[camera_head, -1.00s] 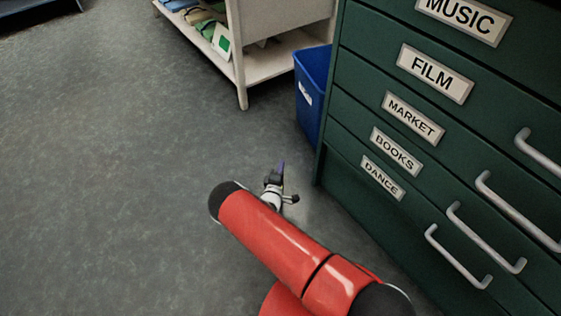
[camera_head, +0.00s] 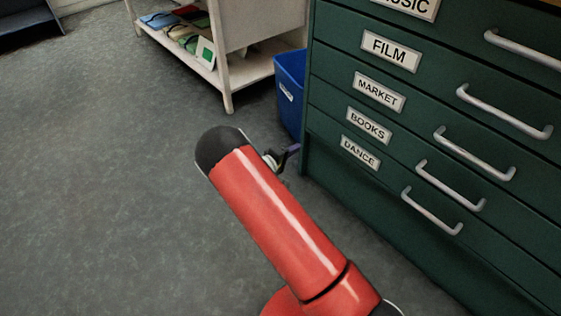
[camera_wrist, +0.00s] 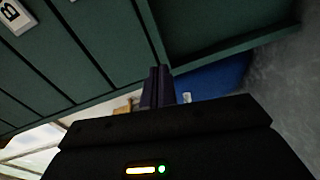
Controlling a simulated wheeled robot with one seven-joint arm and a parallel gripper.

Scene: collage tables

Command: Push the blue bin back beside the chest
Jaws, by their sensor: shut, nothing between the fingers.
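The blue bin (camera_head: 290,92) stands on the floor at the far left end of the green chest (camera_head: 322,152), with a white label on its side. The chest hides part of the bin. In the wrist view the bin (camera_wrist: 212,78) shows as a blue patch past the chest's edge (camera_wrist: 230,42). My gripper (camera_head: 292,149) is shut and empty, low near the chest's front corner and in front of the bin; my red arm partly hides it. In the wrist view its purple fingers (camera_wrist: 157,88) are together, and I see no clear contact with the bin.
A white shelf unit (camera_head: 226,88) with folded colored items stands behind and left of the bin. Several metal drawer handles (camera_head: 432,211) stick out from the chest front. The grey floor (camera_head: 90,190) to the left is open.

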